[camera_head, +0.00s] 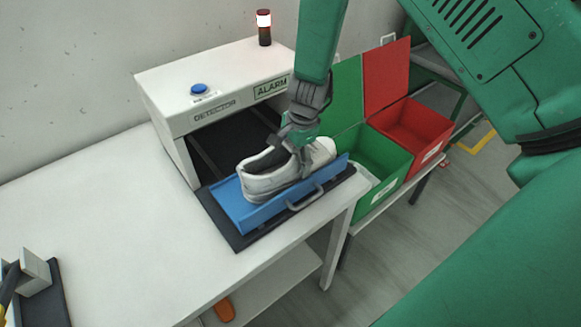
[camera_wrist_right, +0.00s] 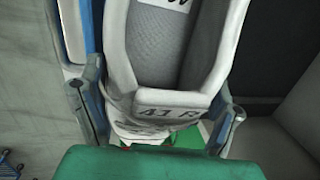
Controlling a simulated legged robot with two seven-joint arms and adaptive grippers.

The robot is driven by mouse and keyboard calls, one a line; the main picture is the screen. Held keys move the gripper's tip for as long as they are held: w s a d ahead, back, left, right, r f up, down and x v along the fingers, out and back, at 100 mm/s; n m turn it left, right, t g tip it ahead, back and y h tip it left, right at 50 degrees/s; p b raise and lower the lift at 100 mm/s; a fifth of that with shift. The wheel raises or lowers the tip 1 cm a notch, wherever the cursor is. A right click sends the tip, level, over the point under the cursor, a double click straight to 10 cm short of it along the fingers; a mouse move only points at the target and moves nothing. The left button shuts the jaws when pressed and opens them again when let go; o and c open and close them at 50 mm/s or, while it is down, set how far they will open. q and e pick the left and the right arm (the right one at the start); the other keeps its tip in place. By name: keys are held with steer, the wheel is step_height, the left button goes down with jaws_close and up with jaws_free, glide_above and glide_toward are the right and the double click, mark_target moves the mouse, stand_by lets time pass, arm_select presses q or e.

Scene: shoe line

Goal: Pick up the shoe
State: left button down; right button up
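A white and grey shoe (camera_head: 268,178) lies in a blue tray (camera_head: 237,208) in front of the detector opening. My right gripper (camera_head: 300,152) reaches down from above onto the shoe's opening. In the right wrist view, the shoe (camera_wrist_right: 170,60) fills the middle, with its grey insole and a lettered label showing. The right gripper's (camera_wrist_right: 165,115) fingers are spread, one on each side of the shoe, very close to its sides; firm contact cannot be made out. Part of the shoe is hidden behind the gripper. My left gripper is out of view.
An open green box (camera_head: 385,160) and red box (camera_head: 420,128) stand right of the table (camera_head: 100,225). A grey stand (camera_head: 38,270) is at lower left.

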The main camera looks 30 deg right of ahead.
mark_target(291, 143)
steer(key=shift+r+p, duration=0.55)
steer(key=shift+p, duration=0.1)
step_height(291, 143, up, 5)
steer(key=p, duration=0.3)
steer(key=shift+f, duration=0.1)
step_height(291, 143, up, 3)
steer(key=shift+r+b, duration=0.2)
steer(key=shift+b, duration=0.15)
steer(key=shift+r, duration=0.3)
steer(key=shift+a, duration=0.1)
